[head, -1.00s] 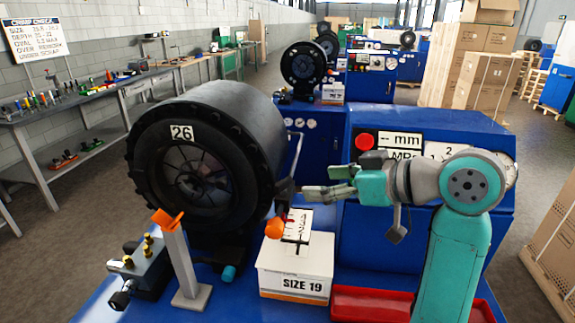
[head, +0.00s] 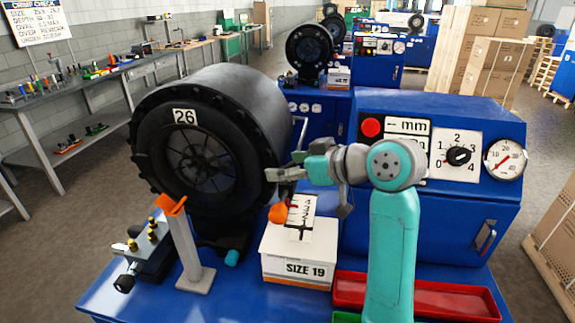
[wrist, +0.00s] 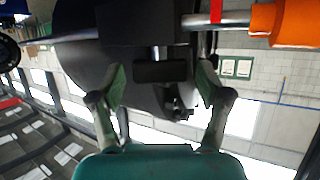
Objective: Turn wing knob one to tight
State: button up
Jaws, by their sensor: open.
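My gripper (head: 283,173) is level beside the right edge of the big black crimper head (head: 215,150), above the orange handle end (head: 280,213). In the wrist view my gripper's fingers (wrist: 160,82) are apart, with a dark T-shaped piece (wrist: 160,71) showing between them. It looks like a wing knob, but I cannot read a number on it or tell whether the fingers touch it. The orange handle end also shows at the upper right of the wrist view (wrist: 285,24). In the head view the knob is hidden or too small to pick out.
A white box marked SIZE 19 (head: 297,262) stands below my gripper, with a numbered scale (head: 300,216) behind. An orange-topped post (head: 190,250) is at left front. A red tray (head: 440,298) lies at right. The blue cabinet (head: 460,215) stands behind my arm.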

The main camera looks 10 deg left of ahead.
jog(key=c, duration=1.2)
jog(key=shift+a+m, duration=0.1)
jog(key=shift+m, duration=0.2)
jog(key=m+t+h, duration=0.2)
jog(key=t, duration=0.1)
jog(key=shift+s+a+m, duration=0.1)
jog(key=shift+m, duration=0.3)
jog(key=shift+o, duration=0.2)
jog(key=m+t+h, duration=0.2)
jog(key=m+h, duration=0.1)
jog(key=h, duration=0.1)
jog(key=shift+m, duration=0.3)
jog(key=shift+o, duration=1)
jog(key=m+t+h, duration=0.1)
jog(key=m+h, duration=0.1)
jog(key=shift+r+h, duration=0.1)
jog(key=shift+h, duration=0.2)
jog(key=o, duration=0.3)
jog(key=shift+w+m+t+h, duration=0.2)
jog(key=shift+m+t+h, duration=0.2)
jog(key=shift+m+h, duration=1)
jog(key=shift+d+m+h, duration=0.2)
jog(key=shift+m+h, duration=0.1)
jog(key=shift+c, duration=0.9)
